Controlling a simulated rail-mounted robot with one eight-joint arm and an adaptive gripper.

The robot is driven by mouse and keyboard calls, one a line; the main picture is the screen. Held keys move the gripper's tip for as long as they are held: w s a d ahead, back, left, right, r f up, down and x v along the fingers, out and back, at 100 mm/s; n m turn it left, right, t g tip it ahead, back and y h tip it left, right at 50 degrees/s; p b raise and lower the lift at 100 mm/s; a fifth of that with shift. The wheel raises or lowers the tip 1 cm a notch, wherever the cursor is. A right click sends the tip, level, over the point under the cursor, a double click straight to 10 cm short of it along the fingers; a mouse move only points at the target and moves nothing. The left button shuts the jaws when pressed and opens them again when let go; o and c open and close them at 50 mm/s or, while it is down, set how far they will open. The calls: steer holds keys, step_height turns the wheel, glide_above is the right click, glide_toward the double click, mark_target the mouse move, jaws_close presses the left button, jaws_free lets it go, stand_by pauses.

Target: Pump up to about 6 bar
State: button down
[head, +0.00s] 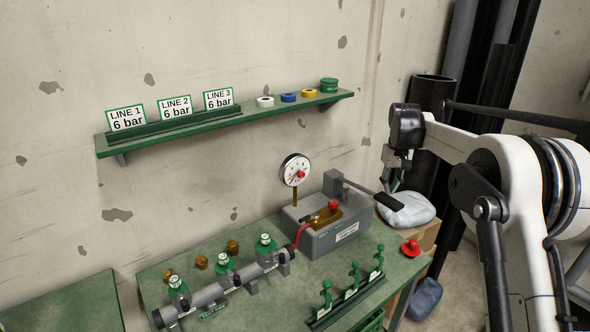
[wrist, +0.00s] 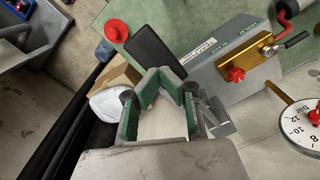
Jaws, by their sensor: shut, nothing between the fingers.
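The grey test pump (head: 330,228) stands on the green bench. Its lever, with a black grip (head: 389,201), reaches out to the right; the grip also shows in the wrist view (wrist: 156,52). The round gauge (head: 295,170) stands behind the pump; its needle reading is too small to tell. A red knob (head: 333,206) sits on the pump's brass block, and it shows in the wrist view (wrist: 236,74). My gripper (head: 393,186) is shut and empty, just above the lever grip. In the wrist view its green-padded fingers (wrist: 163,78) overlap the near end of the grip; contact cannot be told.
A pipe with green-capped valves (head: 225,285) lies on the bench, linked by a red hose (head: 303,234). Green handles (head: 352,278) stand in a rack at the front. A red round part (head: 410,248) lies at the right edge. A shelf (head: 220,118) with line signs hangs above.

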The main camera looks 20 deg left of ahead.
steer(key=shift+f, duration=0.1)
steer(key=shift+f+b, duration=2.9)
steer(key=shift+f, duration=1.8)
steer(key=shift+r+p, duration=2)
steer(key=shift+r, duration=2.8)
steer(key=shift+f, duration=0.1)
steer(key=shift+f+b, duration=2.75)
steer(key=shift+f, duration=1.9)
steer(key=shift+r+p, duration=2.1)
steer(key=shift+r, duration=2.65)
steer(key=shift+f, duration=0.1)
